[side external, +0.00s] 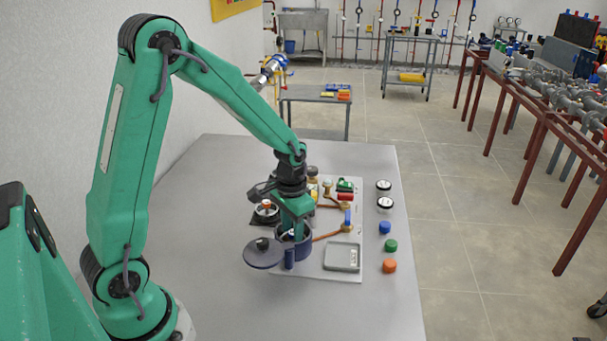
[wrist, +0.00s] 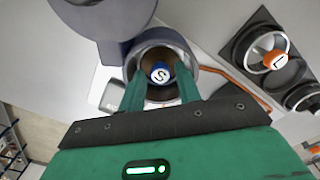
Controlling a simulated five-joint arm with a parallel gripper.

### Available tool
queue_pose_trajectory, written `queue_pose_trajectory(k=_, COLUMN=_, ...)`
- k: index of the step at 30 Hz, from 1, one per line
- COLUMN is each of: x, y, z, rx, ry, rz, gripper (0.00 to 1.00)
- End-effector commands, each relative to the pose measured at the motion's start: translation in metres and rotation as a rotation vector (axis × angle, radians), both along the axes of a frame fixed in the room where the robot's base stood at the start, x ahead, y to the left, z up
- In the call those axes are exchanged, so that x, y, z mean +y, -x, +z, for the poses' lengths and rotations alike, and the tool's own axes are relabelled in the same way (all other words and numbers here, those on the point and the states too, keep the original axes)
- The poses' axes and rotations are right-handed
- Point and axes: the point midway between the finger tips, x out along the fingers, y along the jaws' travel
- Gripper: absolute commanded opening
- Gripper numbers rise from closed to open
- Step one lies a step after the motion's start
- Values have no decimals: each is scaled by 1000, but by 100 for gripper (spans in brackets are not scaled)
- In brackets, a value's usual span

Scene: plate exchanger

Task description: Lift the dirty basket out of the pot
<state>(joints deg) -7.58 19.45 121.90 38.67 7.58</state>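The pot (wrist: 205,84) is a dark purple-grey cylinder; it also shows in the side view (side external: 303,250), with its round lid (side external: 262,256) swung aside to the left. Inside it the wrist view shows a brownish round basket (wrist: 154,55) with a blue knob (wrist: 161,73) marked S. My gripper (wrist: 160,75) points down into the pot mouth, one green finger on each side of the knob. The fingers look apart, with gaps to the knob. In the side view my gripper (side external: 295,235) hides most of the pot's inside.
A grey square tray (side external: 343,256) lies right of the pot. Blue, green and orange caps (side external: 390,245) line the right. The front table is clear.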

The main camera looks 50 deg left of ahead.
Motion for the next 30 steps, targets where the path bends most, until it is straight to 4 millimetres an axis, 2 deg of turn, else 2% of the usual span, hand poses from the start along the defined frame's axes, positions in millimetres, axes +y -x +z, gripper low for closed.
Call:
queue_pose_trajectory(k=4, x=0, y=0, z=-6, rx=0, ry=0, rz=0, gripper=33)
queue_pose_trajectory(k=18, x=0, y=0, z=-6, rx=0, ry=0, rz=0, gripper=33)
queue_pose_trajectory(k=24, x=0, y=0, z=-6, rx=0, ry=0, rz=0, gripper=0)
queue_pose_trajectory(k=30, x=0, y=0, z=-6, rx=-1, ry=0, rz=0, gripper=0)
